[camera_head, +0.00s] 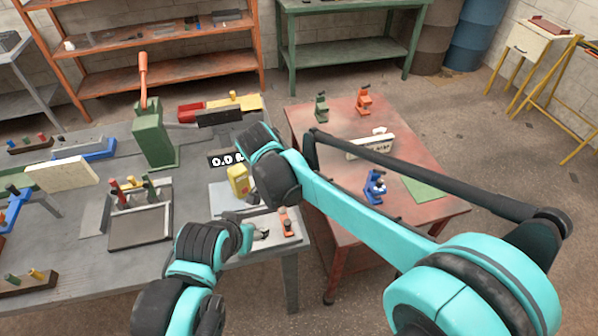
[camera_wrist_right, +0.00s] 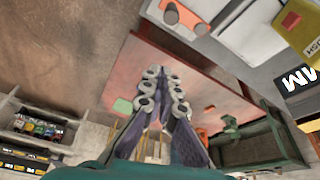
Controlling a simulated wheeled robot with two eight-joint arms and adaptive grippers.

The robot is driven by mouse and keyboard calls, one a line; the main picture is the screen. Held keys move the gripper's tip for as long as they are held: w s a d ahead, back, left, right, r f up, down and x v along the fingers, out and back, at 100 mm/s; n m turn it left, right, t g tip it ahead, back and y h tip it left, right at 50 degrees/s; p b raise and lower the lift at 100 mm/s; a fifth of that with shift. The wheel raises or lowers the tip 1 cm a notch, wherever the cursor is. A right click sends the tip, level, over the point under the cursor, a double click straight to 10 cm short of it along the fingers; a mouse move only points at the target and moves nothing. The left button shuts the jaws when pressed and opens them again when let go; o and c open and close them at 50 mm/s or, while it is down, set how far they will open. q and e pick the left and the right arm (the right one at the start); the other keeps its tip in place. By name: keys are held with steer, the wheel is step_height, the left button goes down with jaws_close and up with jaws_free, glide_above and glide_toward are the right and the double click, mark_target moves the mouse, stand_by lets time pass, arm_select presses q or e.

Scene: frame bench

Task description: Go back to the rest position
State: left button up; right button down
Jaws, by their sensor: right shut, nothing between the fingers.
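My right gripper (camera_wrist_right: 165,85) shows in the right wrist view, its two grey fingers closed together with nothing between them. The fingers are seen against the red table (camera_wrist_right: 175,57) and touch nothing that I can see. In the head view, a teal arm of mine reaches in from the lower right over the red table (camera_head: 440,208), ending near the grey bench's right edge. Another teal arm part of mine shows at the lower left over the grey bench (camera_head: 75,262).
The grey bench carries a green press (camera_head: 152,140), a yellow block (camera_head: 238,180) and several small tools. On the red table are a blue clamp (camera_head: 375,187), a green mat (camera_head: 428,190) and an orange clamp (camera_head: 364,101). Open floor lies right of the table.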

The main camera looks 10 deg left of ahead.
steer(key=s+d+r+n+t+y+b, duration=0.1)
steer(key=s+d+n+y+b, duration=0.2)
steer(key=d, duration=1.1)
steer(key=s+d+f+n+t+b, duration=0.1)
steer(key=s+d+f+n, duration=0.1)
steer(key=d, duration=0.4)
steer(key=s+d+f+n+t, duration=0.2)
steer(key=s+d+n, duration=0.2)
steer(key=s+d, duration=0.2)
steer(key=shift+s+d+t+b, duration=0.25)
steer(key=shift+s+t+b, duration=0.1)
steer(key=shift+s, duration=0.3)
